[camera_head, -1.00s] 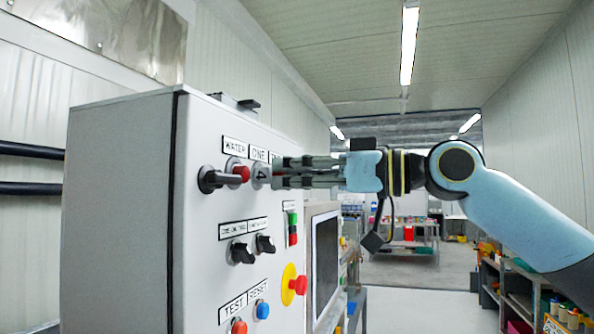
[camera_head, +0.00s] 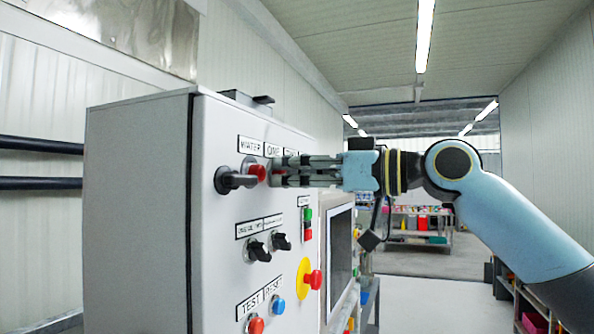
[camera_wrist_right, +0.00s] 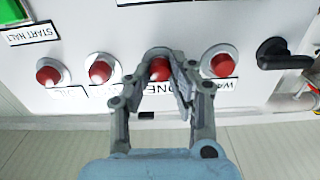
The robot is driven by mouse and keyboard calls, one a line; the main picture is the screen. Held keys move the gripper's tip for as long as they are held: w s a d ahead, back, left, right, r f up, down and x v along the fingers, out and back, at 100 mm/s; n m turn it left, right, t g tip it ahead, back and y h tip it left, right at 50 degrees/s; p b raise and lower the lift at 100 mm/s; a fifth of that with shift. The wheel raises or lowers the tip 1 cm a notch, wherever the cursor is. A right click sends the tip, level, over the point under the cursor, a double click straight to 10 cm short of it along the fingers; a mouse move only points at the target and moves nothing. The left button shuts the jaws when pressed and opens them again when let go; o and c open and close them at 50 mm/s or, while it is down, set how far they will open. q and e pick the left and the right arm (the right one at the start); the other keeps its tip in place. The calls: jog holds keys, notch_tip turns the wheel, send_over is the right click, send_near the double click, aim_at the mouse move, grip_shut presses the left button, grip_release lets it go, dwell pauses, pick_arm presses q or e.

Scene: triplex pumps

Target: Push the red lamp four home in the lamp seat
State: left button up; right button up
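The red lamp four (camera_wrist_right: 160,68) shows in the right wrist view between the fingertips of my right gripper (camera_wrist_right: 162,80), at the place labelled ONE on the panel. The fingers lie close on both sides of the lamp and look shut on it. In the head view my right gripper (camera_head: 277,171) points left at the panel, with its tips at its face. They hide the lamp and its seat there, so I cannot tell how deep the lamp sits. My left gripper is not in view.
A red lamp (camera_wrist_right: 222,65) and a black rotary handle (camera_head: 235,180) sit beside the fingertips on the grey cabinet (camera_head: 140,220). Two more red lamps (camera_wrist_right: 100,70) are on the other side. Switches and a red stop button (camera_head: 313,280) sit lower.

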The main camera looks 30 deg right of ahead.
jog(key=o, duration=0.5)
jog(key=shift+o, duration=0.2)
notch_tip(320, 180, up, 10)
dwell(0.7)
